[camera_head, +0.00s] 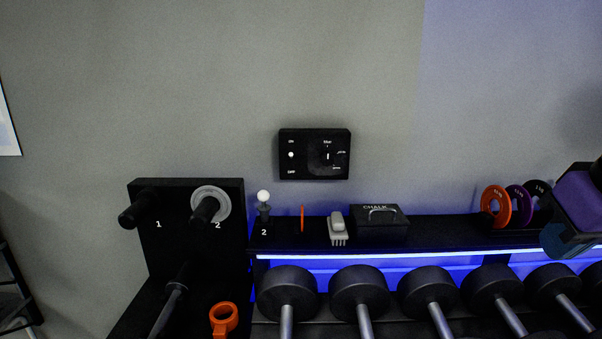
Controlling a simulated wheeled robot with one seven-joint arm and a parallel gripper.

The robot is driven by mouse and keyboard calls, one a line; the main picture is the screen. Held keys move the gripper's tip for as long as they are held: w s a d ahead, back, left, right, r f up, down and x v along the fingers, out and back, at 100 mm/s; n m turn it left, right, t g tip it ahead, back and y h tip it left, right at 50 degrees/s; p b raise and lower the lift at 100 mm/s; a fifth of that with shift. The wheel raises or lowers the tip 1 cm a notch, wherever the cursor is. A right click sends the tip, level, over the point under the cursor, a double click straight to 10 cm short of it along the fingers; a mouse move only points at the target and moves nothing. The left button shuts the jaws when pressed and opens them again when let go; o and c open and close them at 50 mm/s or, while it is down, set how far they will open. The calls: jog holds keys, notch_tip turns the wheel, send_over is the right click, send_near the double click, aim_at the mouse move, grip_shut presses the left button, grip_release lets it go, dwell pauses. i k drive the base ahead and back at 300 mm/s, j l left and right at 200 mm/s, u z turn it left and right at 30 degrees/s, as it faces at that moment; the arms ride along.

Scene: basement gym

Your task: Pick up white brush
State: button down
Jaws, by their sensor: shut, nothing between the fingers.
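The white brush (337,230) stands on the black shelf near the middle of the view, in front of the wall. It has a pale rounded top and a grey lower part that looks like bristles. It is just left of the black chalk box (380,222); I cannot tell whether they touch. Nothing is holding the brush. Part of my arm shows at the right edge, over the shelf's right end and well away from the brush. My gripper's fingers are not seen.
An orange upright disc (302,219) and a white-topped post (264,205) stand left of the brush. Coloured plates (496,206) stand at the shelf's right. Several dumbbells (360,292) line the rack below. A control panel (315,154) hangs above.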

aim_at(337, 228)
jog(key=u, duration=1.15)
jog(key=z, duration=0.85)
jog(key=i+j+u, duration=0.2)
jog(key=j, duration=0.35)
jog(key=i, duration=0.1)
